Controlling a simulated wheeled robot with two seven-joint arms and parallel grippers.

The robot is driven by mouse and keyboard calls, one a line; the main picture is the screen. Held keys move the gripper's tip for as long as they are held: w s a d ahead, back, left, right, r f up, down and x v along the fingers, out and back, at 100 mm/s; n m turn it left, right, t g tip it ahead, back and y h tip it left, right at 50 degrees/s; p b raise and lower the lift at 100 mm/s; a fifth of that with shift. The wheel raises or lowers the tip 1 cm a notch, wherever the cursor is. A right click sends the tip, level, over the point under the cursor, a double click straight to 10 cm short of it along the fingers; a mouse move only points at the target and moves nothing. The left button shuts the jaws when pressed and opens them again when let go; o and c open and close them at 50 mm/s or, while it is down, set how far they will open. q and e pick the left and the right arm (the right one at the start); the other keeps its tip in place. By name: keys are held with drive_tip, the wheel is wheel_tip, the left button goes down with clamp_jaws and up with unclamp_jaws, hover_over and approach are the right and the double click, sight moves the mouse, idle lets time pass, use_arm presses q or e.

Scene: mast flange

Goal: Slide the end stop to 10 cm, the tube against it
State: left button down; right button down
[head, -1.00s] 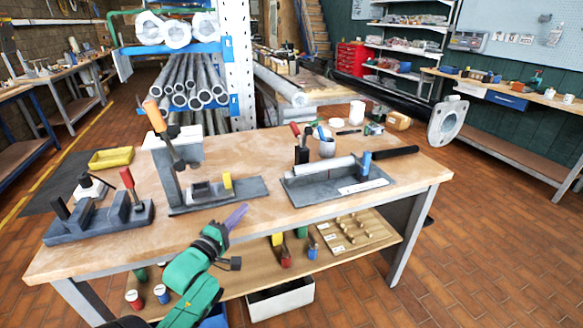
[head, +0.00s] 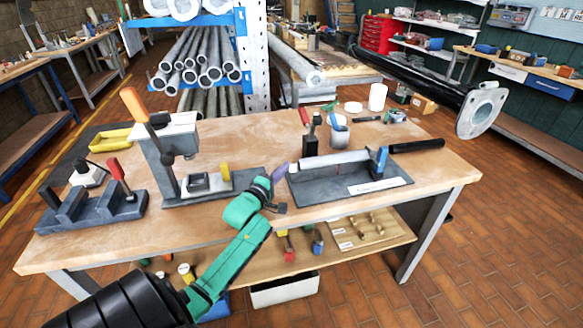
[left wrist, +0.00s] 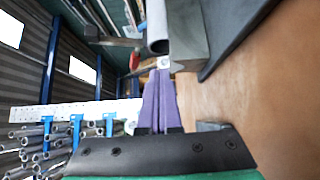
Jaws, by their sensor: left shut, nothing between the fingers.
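The grey tube (head: 330,161) lies on a dark grey fixture (head: 318,188) on the bench. A blue upright piece (head: 382,158) stands at its right end; it looks like the end stop, though I cannot be sure. A white label strip (head: 374,186) is on the fixture's front right; its marks are unreadable. My left gripper (head: 279,173) is shut and empty, just left of the tube's left end. In the left wrist view its purple fingers (left wrist: 160,92) point at a small pale piece beside the tube's open end (left wrist: 157,45). Contact is unclear. My right gripper is not in view.
A press-like stand (head: 180,140) with an orange handle is left of the fixture, and a grey clamp block (head: 95,212) with a red handle is further left. A black handle (head: 416,146) sticks out right of the fixture. A cup (head: 338,133) stands behind it.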

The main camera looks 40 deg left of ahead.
sight(299, 164)
use_arm(q)
drive_tip(key=shift+w+d+r, duration=0.2)
drive_tip(key=shift+w+d, duration=0.5)
drive_tip(key=shift+w, duration=0.05)
drive_tip(key=shift+w+d+f, duration=0.1)
drive_tip(key=shift+w, duration=0.1)
drive_tip(key=shift+w+d+p, duration=0.4)
drive_tip(key=shift+w+p, duration=0.05)
drive_tip(key=shift+w, duration=0.05)
drive_tip(key=shift+w+d, duration=0.1)
drive_tip(key=shift+w, duration=0.05)
